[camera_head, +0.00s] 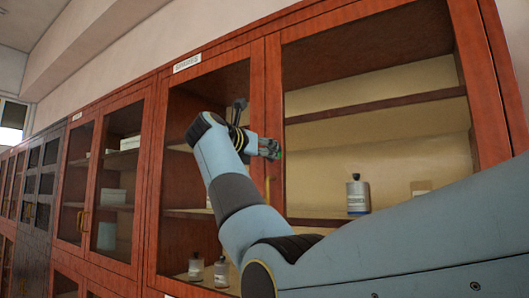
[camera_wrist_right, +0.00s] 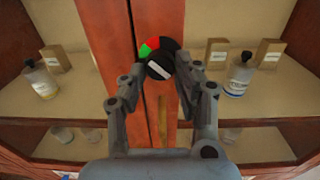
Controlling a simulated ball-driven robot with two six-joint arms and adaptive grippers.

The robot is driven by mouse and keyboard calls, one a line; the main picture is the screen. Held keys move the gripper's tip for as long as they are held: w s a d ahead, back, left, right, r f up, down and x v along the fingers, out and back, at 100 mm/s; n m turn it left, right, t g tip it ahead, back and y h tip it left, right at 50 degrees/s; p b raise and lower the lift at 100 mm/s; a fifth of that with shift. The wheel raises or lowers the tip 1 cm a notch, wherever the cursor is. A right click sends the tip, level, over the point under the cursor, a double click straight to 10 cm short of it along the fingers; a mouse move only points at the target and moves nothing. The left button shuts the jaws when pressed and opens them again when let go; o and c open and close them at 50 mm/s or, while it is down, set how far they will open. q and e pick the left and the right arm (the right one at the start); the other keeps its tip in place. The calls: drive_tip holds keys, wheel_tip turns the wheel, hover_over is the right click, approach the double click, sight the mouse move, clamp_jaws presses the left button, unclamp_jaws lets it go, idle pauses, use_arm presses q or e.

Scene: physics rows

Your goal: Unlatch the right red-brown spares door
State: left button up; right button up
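The right red-brown door (camera_head: 274,95) is closed, its stile meeting the left door's stile (camera_head: 257,95). In the right wrist view, its latch is a round black knob (camera_wrist_right: 158,58) with a red and a green patch at its upper left. In the head view, the right gripper (camera_head: 272,148) is at the door stile and mostly hides the knob. My left gripper is out of view.
A brass handle (camera_head: 267,190) is on the door below the gripper. Bottles (camera_head: 357,195) and boxes (camera_wrist_right: 269,53) stand on shelves behind the glass. More cabinets (camera_head: 100,190) run to the left. My right arm crosses in front of the right door.

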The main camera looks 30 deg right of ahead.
clamp_jaws()
drive_tip(key=shift+r+n+p, duration=0.1)
drive_tip(key=shift+n+p, duration=3.55)
drive_tip(key=shift+n, duration=0.85)
